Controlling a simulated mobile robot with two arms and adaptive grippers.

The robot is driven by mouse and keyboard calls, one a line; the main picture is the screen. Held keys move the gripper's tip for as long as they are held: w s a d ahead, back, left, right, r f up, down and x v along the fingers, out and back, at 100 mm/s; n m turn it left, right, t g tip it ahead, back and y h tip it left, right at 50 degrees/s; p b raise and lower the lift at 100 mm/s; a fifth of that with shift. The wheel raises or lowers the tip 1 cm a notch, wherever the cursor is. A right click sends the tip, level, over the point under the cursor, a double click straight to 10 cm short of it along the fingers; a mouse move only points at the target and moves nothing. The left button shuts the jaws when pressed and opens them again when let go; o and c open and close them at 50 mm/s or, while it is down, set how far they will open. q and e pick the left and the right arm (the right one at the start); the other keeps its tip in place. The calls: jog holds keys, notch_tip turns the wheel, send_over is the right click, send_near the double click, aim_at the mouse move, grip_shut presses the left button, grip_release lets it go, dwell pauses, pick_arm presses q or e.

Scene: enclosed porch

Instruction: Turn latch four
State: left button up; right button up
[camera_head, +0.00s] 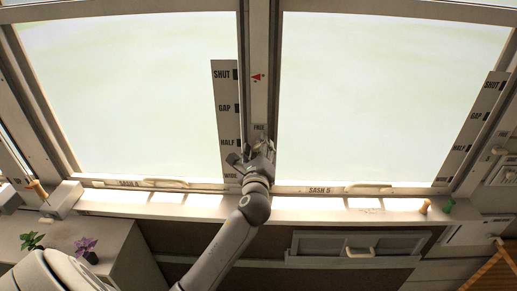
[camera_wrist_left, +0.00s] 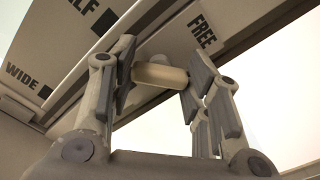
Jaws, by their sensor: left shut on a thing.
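The latch (camera_wrist_left: 158,74) is a pale cream, rounded handle on the post between two window sashes. In the head view my left gripper (camera_head: 257,152) is at the lower part of this post, just below the word FREE, and hides most of the latch. A red arrow mark (camera_head: 258,77) is higher on the post. The sash label at the lower left (camera_head: 130,184) is hard to read. My right gripper is out of view.
A scale board (camera_head: 226,110) marked SHUT, GAP, HALF, WIDE stands left of the post. Sash 5 (camera_head: 320,190) is on the right. An orange peg (camera_head: 425,206) and a green peg (camera_head: 448,205) are on the right sill. A purple plant (camera_head: 86,246) stands lower left.

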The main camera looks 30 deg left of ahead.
pick_arm(q)
jog(key=shift+o, duration=0.2)
jog(key=n+b, duration=0.1)
jog(key=n, duration=0.4)
jog(key=shift+f+n, duration=0.15)
jog(key=shift+n, duration=0.15)
jog(key=shift+n+b, duration=0.45)
jog(key=shift+n, duration=1.85)
jog(key=o, duration=1)
jog(key=shift+s, duration=0.1)
jog(key=v, duration=1.2)
